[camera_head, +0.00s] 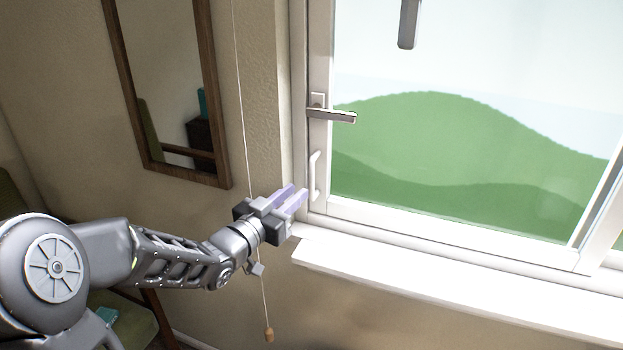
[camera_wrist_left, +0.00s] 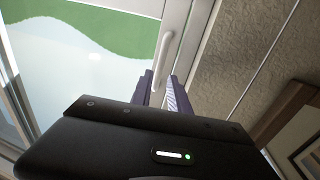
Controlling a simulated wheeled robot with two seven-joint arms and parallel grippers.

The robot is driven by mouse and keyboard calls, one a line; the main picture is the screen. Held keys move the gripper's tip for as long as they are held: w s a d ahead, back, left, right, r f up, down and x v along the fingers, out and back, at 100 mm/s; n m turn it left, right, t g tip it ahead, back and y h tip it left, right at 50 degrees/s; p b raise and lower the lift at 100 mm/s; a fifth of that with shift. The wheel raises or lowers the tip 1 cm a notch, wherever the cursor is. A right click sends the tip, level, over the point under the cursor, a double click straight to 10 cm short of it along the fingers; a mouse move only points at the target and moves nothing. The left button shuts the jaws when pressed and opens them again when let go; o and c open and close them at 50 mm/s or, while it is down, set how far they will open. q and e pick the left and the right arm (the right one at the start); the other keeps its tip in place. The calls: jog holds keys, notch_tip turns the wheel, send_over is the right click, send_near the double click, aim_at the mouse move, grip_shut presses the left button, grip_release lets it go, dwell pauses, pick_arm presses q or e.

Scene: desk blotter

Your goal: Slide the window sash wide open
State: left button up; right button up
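The window sash (camera_head: 322,60) is a white frame around a pane, and its left stile sits by the left jamb. A white vertical pull handle (camera_head: 315,176) is low on that stile; it also shows in the left wrist view (camera_wrist_left: 163,60). A grey lever (camera_head: 332,115) above it points right. My left gripper (camera_head: 298,194) is just left of and below the pull handle. Its purple fingers are apart, and in the left wrist view (camera_wrist_left: 162,92) they point toward the handle's lower end. I cannot tell whether they touch it. My right gripper is not in view.
A white sill (camera_head: 430,278) juts out below the window. A cord (camera_head: 242,100) with a wooden end piece (camera_head: 269,334) hangs by my left wrist. A wood-framed mirror (camera_head: 222,150) is on the wall at left. A grey bar (camera_head: 409,22) shows at the top.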

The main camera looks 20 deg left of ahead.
aim_at(310, 181)
pick_arm(q)
jog(key=shift+w+d+p, duration=0.2)
jog(key=shift+w, duration=1.05)
jog(key=shift+w+d+p, duration=0.2)
jog(key=shift+w, duration=1.1)
jog(key=shift+w+d+p, duration=0.2)
jog(key=shift+w, duration=1.05)
grip_shut()
